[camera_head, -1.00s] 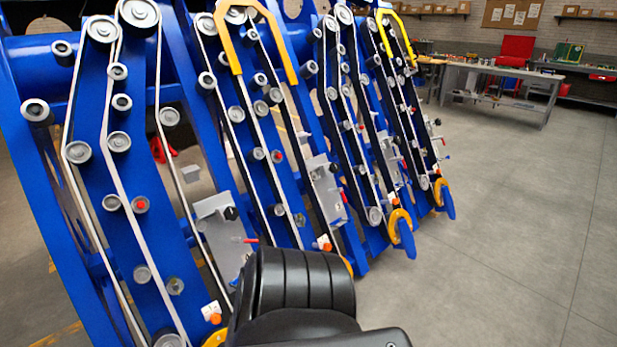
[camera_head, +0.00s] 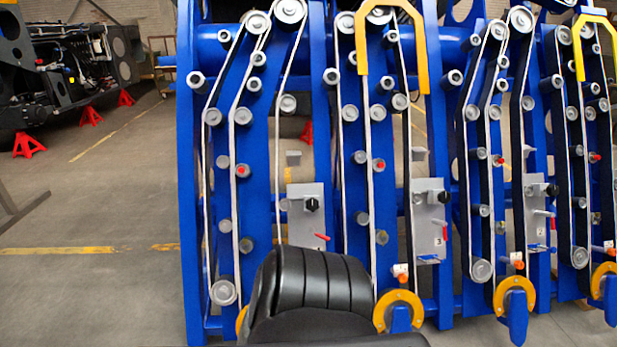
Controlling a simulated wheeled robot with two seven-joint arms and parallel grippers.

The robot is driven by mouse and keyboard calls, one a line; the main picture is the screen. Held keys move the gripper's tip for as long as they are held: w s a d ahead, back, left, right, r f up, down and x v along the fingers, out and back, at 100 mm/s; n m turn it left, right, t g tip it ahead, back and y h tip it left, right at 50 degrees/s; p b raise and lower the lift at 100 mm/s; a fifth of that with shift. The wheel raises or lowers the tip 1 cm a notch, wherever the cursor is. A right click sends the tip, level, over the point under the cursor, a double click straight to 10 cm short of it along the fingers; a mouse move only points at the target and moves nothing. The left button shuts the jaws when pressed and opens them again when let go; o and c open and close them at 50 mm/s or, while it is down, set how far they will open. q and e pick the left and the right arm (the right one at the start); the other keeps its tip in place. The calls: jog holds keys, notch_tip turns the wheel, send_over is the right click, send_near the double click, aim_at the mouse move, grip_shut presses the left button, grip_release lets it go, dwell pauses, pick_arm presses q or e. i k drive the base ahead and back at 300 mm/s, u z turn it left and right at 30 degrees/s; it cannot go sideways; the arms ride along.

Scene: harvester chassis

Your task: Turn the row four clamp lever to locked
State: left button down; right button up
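The blue harvester chassis (camera_head: 257,190) stands upright with several side-by-side belt-and-pulley rows. Grey plates carry small levers and black knobs. The left plate (camera_head: 303,222) has a red lever (camera_head: 322,237), angled slightly, below a black knob (camera_head: 312,204). The middle plate (camera_head: 427,240) has a red lever (camera_head: 444,231) pointing roughly down. The right plate (camera_head: 536,222) has a small lever (camera_head: 543,213) lying roughly level. I cannot tell which is the row four clamp lever, nor whether any is locked. Neither of my grippers is in view.
Yellow guards (camera_head: 361,45) arch over some rows. Orange-yellow wheels (camera_head: 515,284) stick out at the bottom. A dark machine (camera_head: 75,60) on red stands (camera_head: 28,145) is at the back left. Floor at the left (camera_head: 90,205) is clear. My own black part covers the bottom centre.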

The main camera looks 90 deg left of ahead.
aim_at(321, 236)
jog(key=u, duration=1)
jog(key=i, duration=0.85)
jog(key=u, duration=0.8)
